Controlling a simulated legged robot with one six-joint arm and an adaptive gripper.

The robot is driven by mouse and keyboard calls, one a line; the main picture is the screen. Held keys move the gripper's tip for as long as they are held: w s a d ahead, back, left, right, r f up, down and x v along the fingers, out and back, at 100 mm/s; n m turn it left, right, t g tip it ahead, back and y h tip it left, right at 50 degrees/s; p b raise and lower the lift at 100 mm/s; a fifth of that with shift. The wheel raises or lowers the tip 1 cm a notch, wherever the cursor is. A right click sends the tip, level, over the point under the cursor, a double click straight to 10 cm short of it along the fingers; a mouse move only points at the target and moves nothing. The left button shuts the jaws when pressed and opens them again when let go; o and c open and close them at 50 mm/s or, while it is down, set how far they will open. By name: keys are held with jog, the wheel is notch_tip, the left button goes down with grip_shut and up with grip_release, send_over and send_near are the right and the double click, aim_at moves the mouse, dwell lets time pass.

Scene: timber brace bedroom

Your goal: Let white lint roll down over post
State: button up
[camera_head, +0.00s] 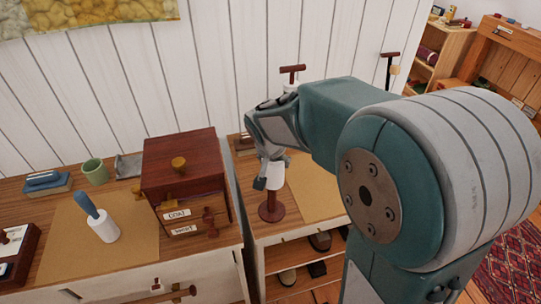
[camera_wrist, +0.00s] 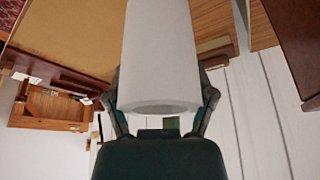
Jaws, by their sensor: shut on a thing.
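My gripper (camera_head: 266,172) is shut on the white lint roll (camera_head: 276,177), which stands roughly upright above the right cabinet. In the wrist view the roll (camera_wrist: 160,55) fills the middle, its open end facing my gripper (camera_wrist: 162,100), with a finger on each side. Directly below the roll in the head view is the dark red post (camera_head: 271,198) on its round base. The roll's lower end is at the post's upper part; I cannot tell whether it is around the post or just above it. The post does not show in the wrist view.
A dark red drawer box (camera_head: 180,158) stands close on the left. A blue-handled white roller (camera_head: 98,220) and a green cup (camera_head: 95,171) are farther left. A tan mat (camera_head: 312,188) lies right of the post. Two T-shaped pieces (camera_head: 292,70) show by the wall.

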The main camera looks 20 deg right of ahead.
aim_at(273, 191)
jog(key=shift+d+f, duration=0.25)
jog(key=shift+f, duration=0.4)
jog(key=shift+a+f, duration=0.35)
jog(key=shift+f, duration=0.25)
jog(key=shift+a+f, duration=0.35)
jog(key=shift+f, duration=0.2)
jog(key=shift+d+f, duration=0.25)
jog(key=shift+f, duration=0.3)
jog(key=shift+d+f, duration=0.2)
jog(key=shift+f, duration=0.35)
jog(key=shift+a+f, duration=0.15)
jog(key=shift+f, duration=0.6)
jog(key=shift+a+f, duration=0.15)
jog(key=shift+f, duration=0.55)
jog(key=shift+d+f, duration=0.2)
jog(key=shift+f, duration=1.1)
jog(key=shift+a+f, duration=0.1)
jog(key=shift+f, duration=0.15)
